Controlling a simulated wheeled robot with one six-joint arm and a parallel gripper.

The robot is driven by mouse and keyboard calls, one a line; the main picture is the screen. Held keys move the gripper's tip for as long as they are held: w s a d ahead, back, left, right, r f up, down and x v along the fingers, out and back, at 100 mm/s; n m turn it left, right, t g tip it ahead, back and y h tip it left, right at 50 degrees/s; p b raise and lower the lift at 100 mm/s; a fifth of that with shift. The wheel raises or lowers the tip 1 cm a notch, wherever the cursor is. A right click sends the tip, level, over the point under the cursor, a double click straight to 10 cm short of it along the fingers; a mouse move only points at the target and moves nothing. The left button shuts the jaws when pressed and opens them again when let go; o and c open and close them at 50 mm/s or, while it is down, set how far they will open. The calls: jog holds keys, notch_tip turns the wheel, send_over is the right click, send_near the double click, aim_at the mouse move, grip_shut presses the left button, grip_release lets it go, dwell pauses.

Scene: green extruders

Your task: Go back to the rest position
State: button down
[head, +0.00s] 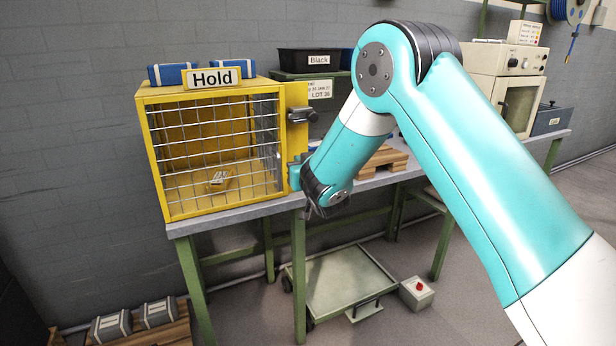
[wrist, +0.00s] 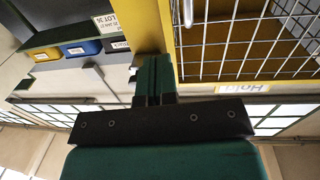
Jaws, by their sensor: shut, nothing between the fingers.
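My gripper (head: 296,172) is at the front right edge of the yellow mesh cage (head: 157,165), below the dark latch (head: 302,116). In the wrist view my gripper (wrist: 153,68) has its dark green fingers together and empty, close to the yellow frame (wrist: 148,30). Whether it touches the frame I cannot tell. My arm reaches in from the right and bends down at the elbow, away from any folded pose. The cage's mesh front (wrist: 245,45) looks shut.
A small yellow labelled item (head: 221,180) lies inside the cage. A "Hold" sign (head: 212,78) and blue boxes (head: 172,73) are on top. A black bin (head: 308,61) stands behind. Wooden pallets (head: 383,162) sit on the bench (head: 235,213); a cart (head: 338,283) stands below.

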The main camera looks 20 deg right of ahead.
jog(key=s+a+r+n+g+y+p, duration=0.1)
jog(key=s+g, duration=0.5)
jog(key=s, duration=0.8)
jog(key=s+a+r+n+g+y+p, duration=0.2)
jog(key=s+a+r+n+g+p, duration=0.2)
jog(key=s+r, duration=0.4)
jog(key=s+a+r+n+g+y+p, duration=0.1)
jog(key=s+a+r+g+p, duration=0.3)
jog(key=s, duration=1.8)
jog(key=a+n+g, duration=0.1)
jog(key=g, duration=0.3)
jog(key=shift+s+a+r+n+y+p, duration=0.25)
jog(key=shift+n+y+p, duration=0.05)
jog(key=shift+y, duration=0.1)
